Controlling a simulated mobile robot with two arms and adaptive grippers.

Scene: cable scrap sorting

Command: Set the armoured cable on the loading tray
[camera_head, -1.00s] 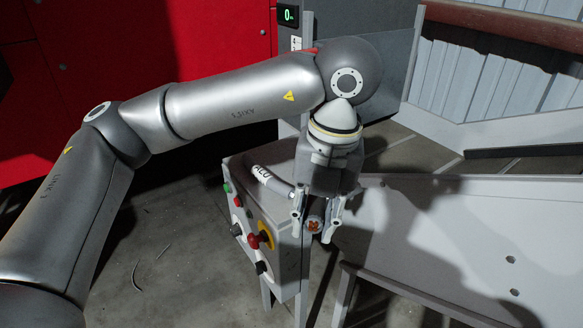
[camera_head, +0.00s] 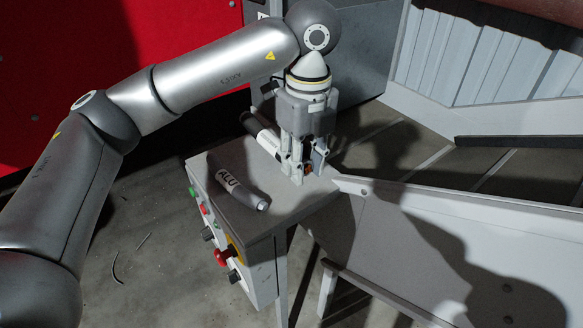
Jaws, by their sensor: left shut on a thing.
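My left gripper (camera_head: 305,170) is shut on a dark cable piece (camera_head: 248,124) with a white band, which I take for the armoured cable; its label cannot be read. The cable's middle is hidden behind the fingers, and a reddish end shows at their right side. The gripper points down over the back right part of the grey top (camera_head: 290,205) of the control box. I cannot tell whether the cable touches that top. A second, grey cable piece marked ALU (camera_head: 232,185) lies on the top, left of the gripper. I cannot tell for sure which surface is the loading tray. My right gripper is not in view.
Coloured buttons and knobs (camera_head: 223,256) sit on the box's front face. A pale panel (camera_head: 440,275) with a raised edge stands at the right, beside the box. A corrugated wall (camera_head: 480,65) is behind it. The front right of the box top is clear.

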